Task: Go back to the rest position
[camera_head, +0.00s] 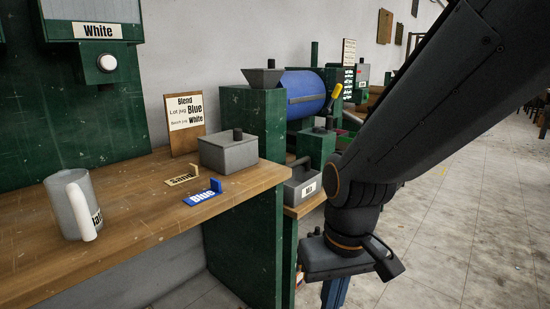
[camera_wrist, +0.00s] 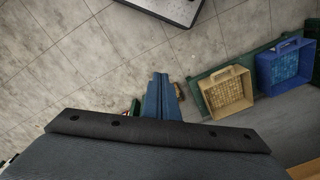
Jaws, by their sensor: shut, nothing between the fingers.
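My gripper (camera_head: 335,293) hangs down at the bottom of the head view, right of the bench, partly cut off by the frame edge. In the wrist view its two blue fingers (camera_wrist: 160,95) are closed together over the floor with nothing between them. My dark arm reaches in from the upper right and hides part of what lies behind it. The gripper is apart from everything on the bench.
A blue drum (camera_head: 303,92) stands behind. The wrist view shows tan (camera_wrist: 218,88) and blue (camera_wrist: 282,68) crates. Floor at right is clear.

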